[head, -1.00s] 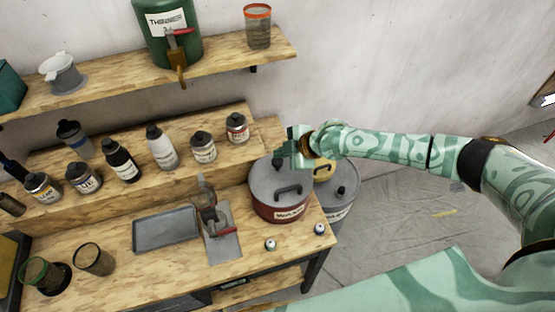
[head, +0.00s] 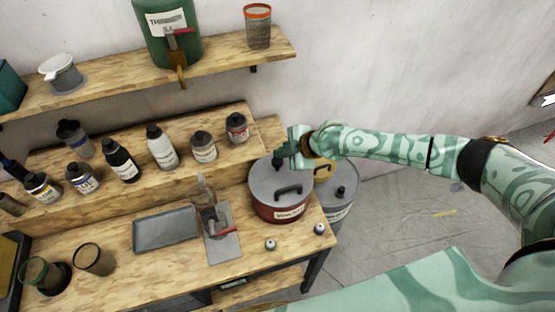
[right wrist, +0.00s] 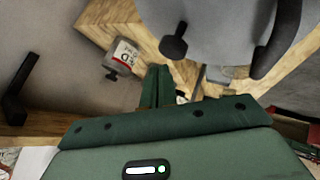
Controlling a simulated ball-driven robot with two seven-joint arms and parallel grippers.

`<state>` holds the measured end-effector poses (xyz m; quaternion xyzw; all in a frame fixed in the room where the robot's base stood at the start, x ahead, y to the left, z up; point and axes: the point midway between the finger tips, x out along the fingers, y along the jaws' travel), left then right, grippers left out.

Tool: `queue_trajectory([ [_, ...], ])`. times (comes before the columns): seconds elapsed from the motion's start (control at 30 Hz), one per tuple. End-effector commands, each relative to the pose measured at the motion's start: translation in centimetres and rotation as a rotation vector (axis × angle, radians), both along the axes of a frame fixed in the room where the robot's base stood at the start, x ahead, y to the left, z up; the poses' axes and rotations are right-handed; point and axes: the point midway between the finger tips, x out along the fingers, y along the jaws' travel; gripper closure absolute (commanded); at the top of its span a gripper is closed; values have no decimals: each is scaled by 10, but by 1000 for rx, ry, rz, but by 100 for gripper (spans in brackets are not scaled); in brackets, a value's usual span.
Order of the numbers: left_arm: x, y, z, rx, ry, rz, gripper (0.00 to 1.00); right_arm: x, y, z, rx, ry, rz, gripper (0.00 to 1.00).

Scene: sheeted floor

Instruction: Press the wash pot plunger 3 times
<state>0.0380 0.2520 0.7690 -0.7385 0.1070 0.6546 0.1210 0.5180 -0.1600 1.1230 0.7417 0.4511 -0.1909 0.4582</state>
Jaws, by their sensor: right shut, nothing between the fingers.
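The wash pot (head: 270,207) is a dark red can with a grey lid and a black arched handle, standing at the right end of the bench. Its plunger (head: 279,163) is a short black knob near the back edge of the lid. In the right wrist view the plunger (right wrist: 173,47) and the grey lid (right wrist: 215,22) show clearly. My right gripper (head: 281,153) is shut and empty, close by the plunger; in the wrist view its fingertips (right wrist: 159,72) appear just beside the knob. I cannot tell whether they touch. My left gripper is not in view.
A grey drum (head: 340,190) stands right of the bench. Two small pale balls (head: 270,244) lie in front of the pot. A grey tray (head: 165,231) and a clamp-like tool with a red handle (head: 214,222) are to its left. Several bottles (head: 162,147) line the step behind.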

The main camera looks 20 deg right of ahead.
Motion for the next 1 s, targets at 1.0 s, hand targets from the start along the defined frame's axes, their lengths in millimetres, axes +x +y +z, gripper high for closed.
queue_trajectory([
  [1.0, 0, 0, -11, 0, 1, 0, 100, 0, 0, -13, 0, 0, 0, 100],
])
